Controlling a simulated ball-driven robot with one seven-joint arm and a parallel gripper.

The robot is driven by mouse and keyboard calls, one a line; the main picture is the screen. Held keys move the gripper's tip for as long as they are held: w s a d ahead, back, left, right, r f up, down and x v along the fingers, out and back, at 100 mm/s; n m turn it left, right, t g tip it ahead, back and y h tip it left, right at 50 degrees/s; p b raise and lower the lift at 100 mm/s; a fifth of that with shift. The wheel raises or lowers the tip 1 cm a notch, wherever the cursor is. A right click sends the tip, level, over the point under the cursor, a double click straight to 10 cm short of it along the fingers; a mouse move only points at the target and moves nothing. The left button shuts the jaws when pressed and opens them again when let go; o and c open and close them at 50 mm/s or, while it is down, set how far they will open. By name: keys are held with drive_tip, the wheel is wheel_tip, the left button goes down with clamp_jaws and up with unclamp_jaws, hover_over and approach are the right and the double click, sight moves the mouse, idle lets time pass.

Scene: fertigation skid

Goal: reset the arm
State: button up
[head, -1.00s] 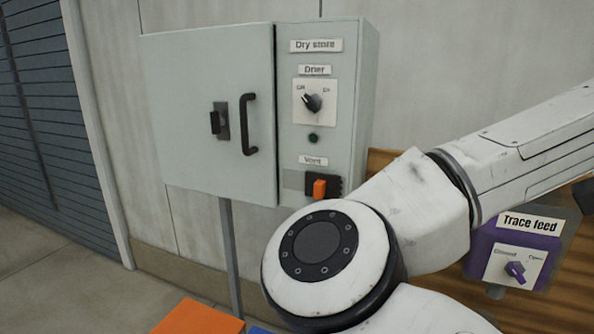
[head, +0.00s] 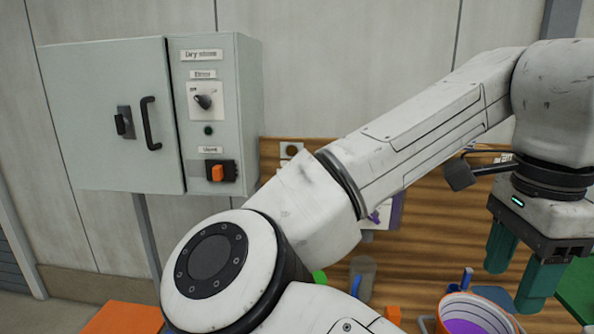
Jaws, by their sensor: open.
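My arm crosses the head view from the lower middle to the upper right. My gripper (head: 516,275) hangs at the right edge, pointing down, with two green fingers apart and nothing seen between them. It is above and right of a round container (head: 475,308) with an orange rim and purple inside; I cannot tell how far apart they are in depth.
A grey cabinet (head: 105,115) labelled Dry store hangs on the wall at left, door shut, with a dial (head: 204,101) and an orange switch (head: 218,173). An orange surface (head: 125,319) is at lower left. A green thing (head: 578,288) is at lower right.

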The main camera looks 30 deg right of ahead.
drive_tip(key=w+d+f+n+h+b, duration=0.3)
drive_tip(key=w+d+f+n+h, duration=0.2)
drive_tip(key=d+f+h, duration=0.4)
wheel_tip(320, 180, down, 21)
drive_tip(key=w+a+n+t+y+b, duration=0.2)
drive_tip(key=w+a+n+t+b, duration=0.15)
drive_tip(key=n, duration=0.75)
drive_tip(key=s+a+f+n+y+b, duration=0.1)
drive_tip(key=s+a+f, duration=0.3)
drive_tip(key=f, duration=0.4)
drive_tip(key=s+a+f+n+g+y+b, duration=0.1)
drive_tip(key=s+a+f+n+y, duration=0.2)
drive_tip(key=f, duration=0.5)
drive_tip(key=s+a+f+n+g+y+b, duration=0.1)
drive_tip(key=s+a+f+n+y, duration=0.1)
drive_tip(key=s+a+f, duration=0.5)
drive_tip(key=shift+s+a+f+n+y, duration=0.25)
drive_tip(key=shift+s+f+n+y, duration=0.15)
drive_tip(key=shift+n, duration=0.5)
drive_tip(key=shift+g, duration=0.25)
